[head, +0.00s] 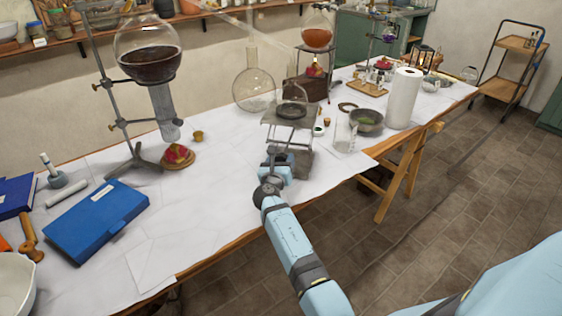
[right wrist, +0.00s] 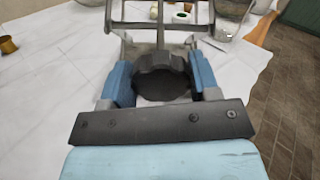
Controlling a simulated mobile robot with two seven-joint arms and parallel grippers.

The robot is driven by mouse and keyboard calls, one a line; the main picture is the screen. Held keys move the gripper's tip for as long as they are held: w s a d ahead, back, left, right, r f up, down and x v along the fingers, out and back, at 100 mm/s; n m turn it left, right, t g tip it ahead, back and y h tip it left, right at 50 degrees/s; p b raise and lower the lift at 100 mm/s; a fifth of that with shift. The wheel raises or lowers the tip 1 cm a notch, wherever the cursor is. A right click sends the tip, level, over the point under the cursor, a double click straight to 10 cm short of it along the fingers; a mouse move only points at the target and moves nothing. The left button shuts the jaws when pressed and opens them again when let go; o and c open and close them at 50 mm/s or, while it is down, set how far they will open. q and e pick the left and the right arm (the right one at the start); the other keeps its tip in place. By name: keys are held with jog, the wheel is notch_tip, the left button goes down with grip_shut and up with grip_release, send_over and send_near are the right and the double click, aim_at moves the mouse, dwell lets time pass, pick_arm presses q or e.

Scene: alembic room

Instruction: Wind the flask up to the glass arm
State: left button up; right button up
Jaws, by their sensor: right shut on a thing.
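A lab jack (head: 277,119) with a grey top plate and crossed metal legs stands near the table's front edge. A rounded clear glass flask (head: 292,95) sits on its plate with something dark at its bottom. My right gripper (head: 277,163) is at the front of the jack. In the right wrist view its blue fingers (right wrist: 160,83) are shut on the jack's dark round knob (right wrist: 160,62), one on each side. A larger clear round flask (head: 253,90) with a long upright neck stands behind the jack. My left gripper is not in view.
A clamp stand holds a big flask of dark liquid (head: 148,62) at left. A glass beaker (head: 345,135), a grey bowl (head: 367,120) and a paper roll (head: 403,98) stand right of the jack. A blue book (head: 97,218) lies at left. The white cloth before it is clear.

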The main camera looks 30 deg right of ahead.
jog(key=m, duration=0.2)
jog(key=shift+d+m+b, duration=0.1)
jog(key=shift+m+b, duration=0.2)
jog(key=shift+b, duration=0.1)
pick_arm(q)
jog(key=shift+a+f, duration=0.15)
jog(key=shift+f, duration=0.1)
pick_arm(e)
jog(key=o, duration=0.9)
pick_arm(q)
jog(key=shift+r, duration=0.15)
pick_arm(e)
jog(key=shift+s, duration=0.15)
